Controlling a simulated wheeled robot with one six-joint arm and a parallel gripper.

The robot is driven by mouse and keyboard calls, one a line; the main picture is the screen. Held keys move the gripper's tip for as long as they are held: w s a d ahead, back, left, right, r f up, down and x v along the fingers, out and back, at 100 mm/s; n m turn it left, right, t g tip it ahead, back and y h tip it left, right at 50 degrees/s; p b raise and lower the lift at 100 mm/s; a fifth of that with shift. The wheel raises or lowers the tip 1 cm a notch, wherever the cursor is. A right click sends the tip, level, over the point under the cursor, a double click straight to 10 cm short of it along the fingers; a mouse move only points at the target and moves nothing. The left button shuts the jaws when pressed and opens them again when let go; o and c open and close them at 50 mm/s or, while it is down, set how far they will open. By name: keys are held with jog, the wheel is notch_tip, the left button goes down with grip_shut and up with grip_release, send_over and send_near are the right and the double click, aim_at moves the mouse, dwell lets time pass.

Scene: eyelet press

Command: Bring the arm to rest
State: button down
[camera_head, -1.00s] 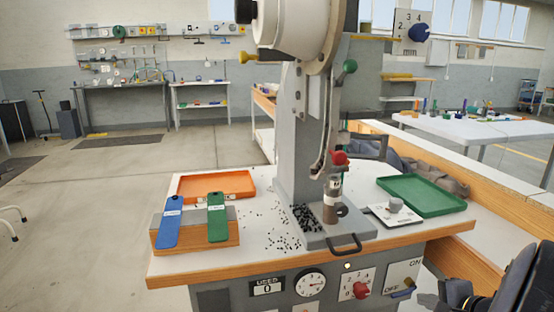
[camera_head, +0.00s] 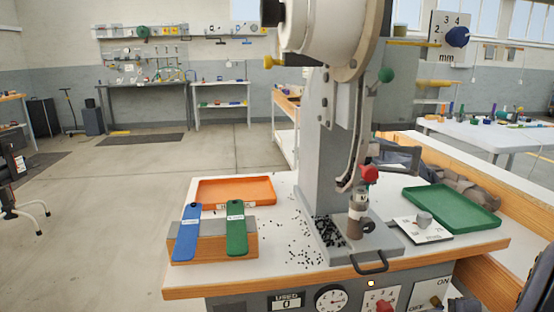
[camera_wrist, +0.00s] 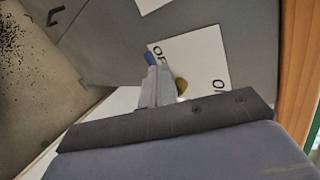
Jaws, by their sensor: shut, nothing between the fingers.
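My gripper (camera_wrist: 158,78) shows in the wrist view with its grey fingers closed together and nothing between them. It is in front of the white ON/OFF plate (camera_wrist: 205,60) on the press's grey front. The blue switch lever (camera_wrist: 150,57) shows just past the fingertips, towards the OFF lettering. A brass-coloured part (camera_wrist: 181,87) shows beside the fingers. Whether the fingers touch the lever cannot be told. In the head view the plate (camera_head: 425,290) is at the lower right.
The eyelet press (camera_head: 330,150) rises from the bench (camera_head: 280,275). On the bench are an orange tray (camera_head: 235,191), a green tray (camera_head: 450,208), a blue strip (camera_head: 186,235), a green strip (camera_head: 236,230) and scattered black eyelets. Open floor lies to the left.

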jog(key=p+v, duration=0.3)
jog(key=v, duration=0.6)
jog(key=shift+s+d+r+m+y, duration=0.2)
jog(key=shift+d+r+m+y, duration=0.1)
jog(key=shift+r, duration=0.05)
jog(key=shift+a+r, duration=0.1)
